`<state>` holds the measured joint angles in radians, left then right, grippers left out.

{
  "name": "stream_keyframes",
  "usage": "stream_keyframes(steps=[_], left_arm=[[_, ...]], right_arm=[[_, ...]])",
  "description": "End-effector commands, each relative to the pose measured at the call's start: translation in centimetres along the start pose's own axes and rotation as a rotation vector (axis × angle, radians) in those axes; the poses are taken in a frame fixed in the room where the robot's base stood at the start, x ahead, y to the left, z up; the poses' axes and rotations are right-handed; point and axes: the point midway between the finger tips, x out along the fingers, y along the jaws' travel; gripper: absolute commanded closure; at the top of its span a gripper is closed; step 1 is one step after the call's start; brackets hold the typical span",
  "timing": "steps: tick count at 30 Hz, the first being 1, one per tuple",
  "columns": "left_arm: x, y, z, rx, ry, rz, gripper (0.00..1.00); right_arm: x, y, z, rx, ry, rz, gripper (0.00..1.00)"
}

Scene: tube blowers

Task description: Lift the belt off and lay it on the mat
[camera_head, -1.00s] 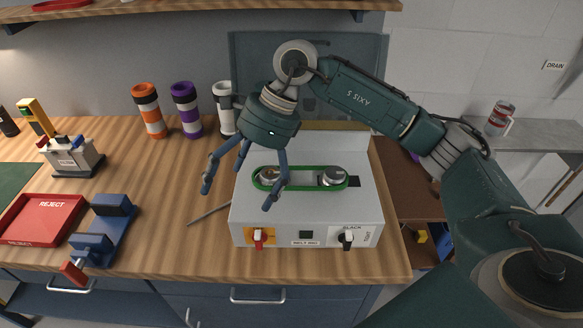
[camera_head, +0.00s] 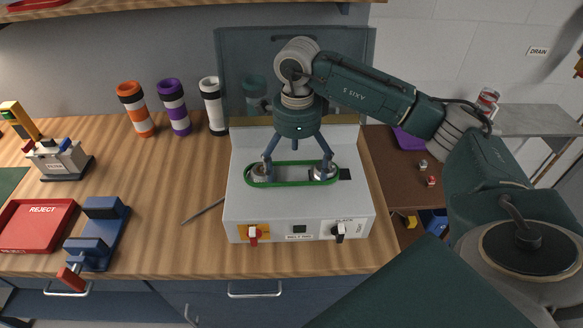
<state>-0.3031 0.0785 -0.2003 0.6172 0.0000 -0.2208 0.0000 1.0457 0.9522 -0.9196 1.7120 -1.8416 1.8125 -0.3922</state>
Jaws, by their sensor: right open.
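The green belt (camera_head: 291,184) runs as a loop around two round metal pulleys on top of the white machine (camera_head: 297,212). The left pulley (camera_head: 261,171) and the right pulley (camera_head: 323,173) both sit inside the loop. My right gripper (camera_head: 296,168) is open above the belt, its blue fingers spread with tips down near the two pulleys. I cannot tell whether the fingertips touch the belt. A green mat (camera_head: 10,181) shows partly at the left edge of the counter. My left gripper is not in view.
A red reject tray (camera_head: 38,225) and a blue vise (camera_head: 99,232) stand left of the machine. A thin rod (camera_head: 203,211) lies beside it. Several striped tubes (camera_head: 174,106) stand behind. The machine front has a red switch (camera_head: 253,234) and a black switch (camera_head: 338,231).

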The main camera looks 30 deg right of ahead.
Motion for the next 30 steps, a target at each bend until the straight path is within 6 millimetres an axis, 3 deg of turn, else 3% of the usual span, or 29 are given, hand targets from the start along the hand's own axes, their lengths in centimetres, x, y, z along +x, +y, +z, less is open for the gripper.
stream_keyframes(steps=[6, 12, 13, 19, 30], left_arm=[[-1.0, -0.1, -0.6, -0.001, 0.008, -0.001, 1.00], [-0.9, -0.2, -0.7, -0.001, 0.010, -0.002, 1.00], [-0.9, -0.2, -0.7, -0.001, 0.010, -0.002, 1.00], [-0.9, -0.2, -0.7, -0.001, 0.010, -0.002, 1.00], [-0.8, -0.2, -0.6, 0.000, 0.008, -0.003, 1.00]], right_arm=[[2.0, 0.0, 0.0, 0.001, 0.000, 0.001, 0.00], [2.2, 0.0, 0.0, 0.000, 0.000, -0.001, 0.00], [2.2, 0.0, 0.0, 0.000, 0.000, -0.001, 0.02], [2.2, 0.0, 0.0, 0.000, -0.001, 0.000, 0.41], [1.9, -0.1, 0.1, 0.000, -0.002, -0.001, 0.42]])
